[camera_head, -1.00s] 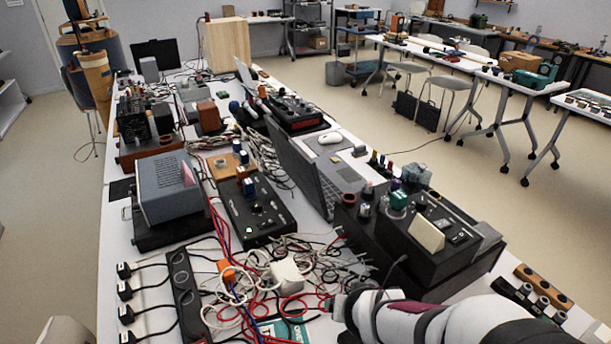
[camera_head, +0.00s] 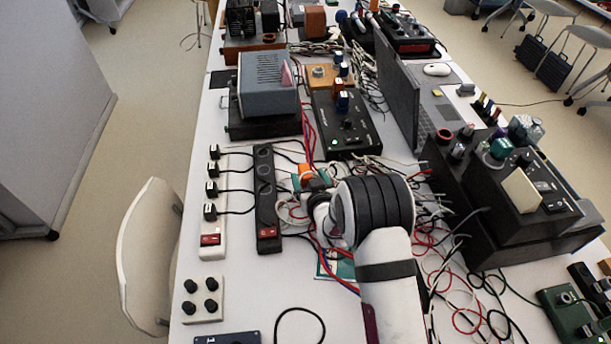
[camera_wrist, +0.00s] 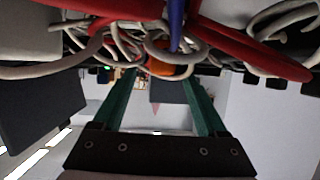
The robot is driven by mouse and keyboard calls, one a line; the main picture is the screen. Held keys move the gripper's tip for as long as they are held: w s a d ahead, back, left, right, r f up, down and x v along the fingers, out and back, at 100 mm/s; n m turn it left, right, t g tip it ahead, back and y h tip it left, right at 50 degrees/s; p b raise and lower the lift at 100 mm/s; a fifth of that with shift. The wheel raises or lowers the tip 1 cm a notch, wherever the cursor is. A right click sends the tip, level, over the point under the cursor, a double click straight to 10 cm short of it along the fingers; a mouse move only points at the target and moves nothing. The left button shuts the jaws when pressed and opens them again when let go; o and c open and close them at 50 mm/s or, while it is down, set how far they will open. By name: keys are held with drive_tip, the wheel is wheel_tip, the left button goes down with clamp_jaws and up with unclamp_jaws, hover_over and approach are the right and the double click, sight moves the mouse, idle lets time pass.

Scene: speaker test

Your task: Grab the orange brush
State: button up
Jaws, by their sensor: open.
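A small orange object (camera_head: 306,171), perhaps the brush, sits among tangled cables on the white table, left of centre in the head view. My arm partly covers that spot. It also shows in the wrist view as an orange patch (camera_wrist: 160,70), mostly hidden by white cable loops and crossed by a blue cable. My gripper (camera_wrist: 158,82) has two green fingers standing apart, with nothing held between them. The orange patch lies beyond the fingertips, roughly between them. In the head view the fingers are hard to make out.
Red and white cables (camera_head: 447,240) surround the area. A black power strip (camera_head: 266,200) and a white power strip (camera_head: 213,215) lie to the left. A black control box (camera_head: 345,120) is behind, a larger black console (camera_head: 480,215) at right.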

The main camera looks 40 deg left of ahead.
sight(306, 175)
drive_tip(key=x, duration=0.4)
drive_tip(key=shift+s+a+f, duration=0.1)
drive_tip(key=shift+a+f, duration=0.05)
drive_tip(key=shift+f, duration=0.05)
clamp_jaws()
